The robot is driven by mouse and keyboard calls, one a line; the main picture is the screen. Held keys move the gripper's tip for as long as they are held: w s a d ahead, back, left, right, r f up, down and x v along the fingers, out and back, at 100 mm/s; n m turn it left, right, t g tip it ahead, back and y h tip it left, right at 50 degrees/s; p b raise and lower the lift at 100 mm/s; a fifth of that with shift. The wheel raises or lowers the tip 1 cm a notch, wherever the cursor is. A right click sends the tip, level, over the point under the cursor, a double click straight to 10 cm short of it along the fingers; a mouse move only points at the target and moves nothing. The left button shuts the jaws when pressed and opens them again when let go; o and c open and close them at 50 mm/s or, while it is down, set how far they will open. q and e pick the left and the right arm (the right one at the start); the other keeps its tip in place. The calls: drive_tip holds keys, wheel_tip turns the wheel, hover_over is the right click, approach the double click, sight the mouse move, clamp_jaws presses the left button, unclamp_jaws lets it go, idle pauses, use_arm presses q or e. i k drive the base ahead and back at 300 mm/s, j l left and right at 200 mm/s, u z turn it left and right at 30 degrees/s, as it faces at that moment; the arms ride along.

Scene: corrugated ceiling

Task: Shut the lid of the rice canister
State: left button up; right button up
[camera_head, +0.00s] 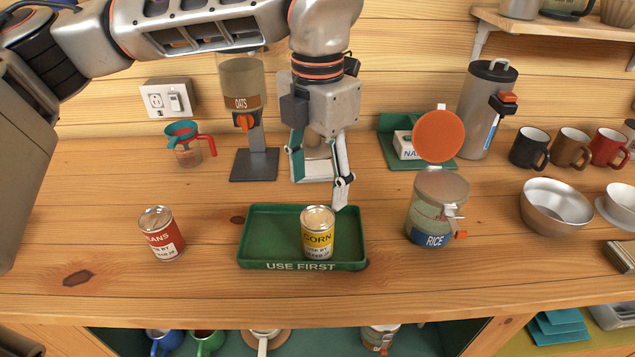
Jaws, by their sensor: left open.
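The rice canister (424,215) stands upright on the wooden counter, right of centre, with a blue RICE label on its front. Its round orange lid (438,136) is raised, standing up above the back of the canister's rim. A wire clasp with an orange tab (460,235) hangs at the canister's front right. My left gripper (319,180) is open and empty, pointing down above the back of the green tray, left of the canister and apart from it. My right gripper is not in view.
A yellow corn can (318,233) stands in the green tray (264,232), with a red beans can (161,233) to the left. A metal bowl (555,207) and mugs (571,148) stand to the right.

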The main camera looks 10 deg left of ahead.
sight(439, 135)
drive_tip(key=k, duration=1)
